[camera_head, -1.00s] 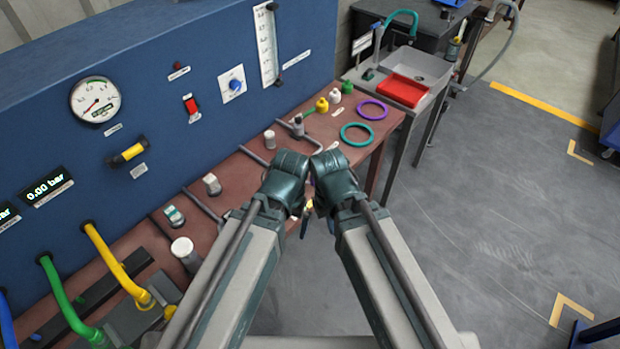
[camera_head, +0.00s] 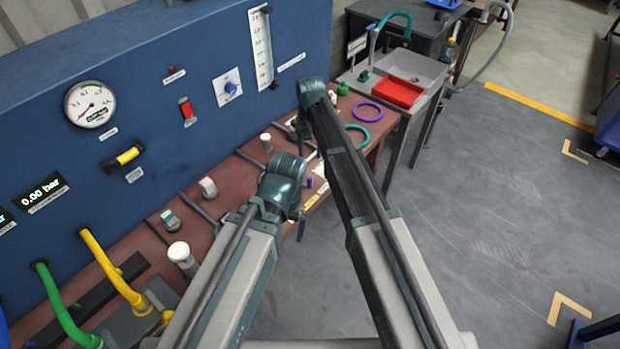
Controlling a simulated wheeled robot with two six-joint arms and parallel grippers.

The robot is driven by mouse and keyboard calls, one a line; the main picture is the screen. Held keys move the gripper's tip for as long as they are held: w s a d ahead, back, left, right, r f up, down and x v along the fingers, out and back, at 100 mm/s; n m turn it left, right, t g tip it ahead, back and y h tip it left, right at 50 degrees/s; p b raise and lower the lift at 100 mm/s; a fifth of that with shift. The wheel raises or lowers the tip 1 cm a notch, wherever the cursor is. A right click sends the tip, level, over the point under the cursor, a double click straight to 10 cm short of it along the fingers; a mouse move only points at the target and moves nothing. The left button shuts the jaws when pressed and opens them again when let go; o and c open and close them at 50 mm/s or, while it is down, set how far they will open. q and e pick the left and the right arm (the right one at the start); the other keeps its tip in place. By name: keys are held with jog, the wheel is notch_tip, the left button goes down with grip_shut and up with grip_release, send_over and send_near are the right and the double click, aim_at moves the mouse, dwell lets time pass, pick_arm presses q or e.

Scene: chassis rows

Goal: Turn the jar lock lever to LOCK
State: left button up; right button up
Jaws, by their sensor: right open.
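My right arm reaches up over the bench, with its gripper (camera_head: 301,130) near the bench's back edge below the panel; it is open, but its jaws are small and partly hidden by its wrist. It is over the spot of a small grey fitting with a bent bar, now mostly hidden. I cannot make out a lever marked LOCK; it may be that fitting. My left gripper (camera_head: 297,212) hangs at the bench's front edge, largely behind its own wrist, and its jaws are unclear. A white-topped cylinder (camera_head: 265,142) stands left of my right gripper.
The blue panel (camera_head: 200,60) rises behind the brown bench (camera_head: 228,178), with a gauge (camera_head: 90,104), red switch (camera_head: 186,108) and blue knob (camera_head: 230,88). Purple (camera_head: 368,112) and teal (camera_head: 358,137) rings lie at right. A sink with a red tray (camera_head: 398,92) stands beyond.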

aim_at(310, 177)
notch_tip(310, 177, down, 14)
jog(key=b, duration=1.3)
jog(key=shift+r, duration=0.1)
grip_shut()
dwell(0.8)
